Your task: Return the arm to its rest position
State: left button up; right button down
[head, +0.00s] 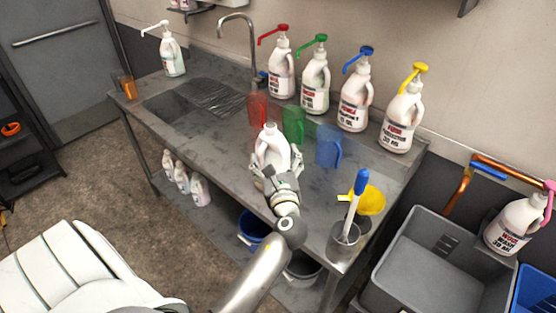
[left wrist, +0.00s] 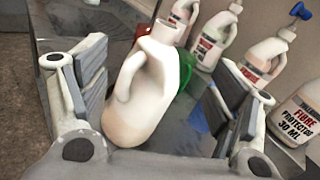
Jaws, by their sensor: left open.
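My left gripper (head: 275,163) is over the steel counter (head: 205,132), its arm reaching up from the bottom of the head view. Its fingers are open, one on each side of a white jug (head: 272,145) with a handle and no pump on top. The left wrist view shows the jug (left wrist: 145,95) between the spread pads, with a gap on the right side. On the left the pad is close to the jug, and I cannot tell whether they touch. The jug's base is hidden by the gripper in the head view. My right gripper is not in view.
Red (head: 257,108), green (head: 293,122) and blue (head: 328,147) pitchers stand close behind the jug. Several pump bottles line the wall. A metal cup (head: 343,243) with a blue-handled brush and a yellow item (head: 368,199) are right of the arm.

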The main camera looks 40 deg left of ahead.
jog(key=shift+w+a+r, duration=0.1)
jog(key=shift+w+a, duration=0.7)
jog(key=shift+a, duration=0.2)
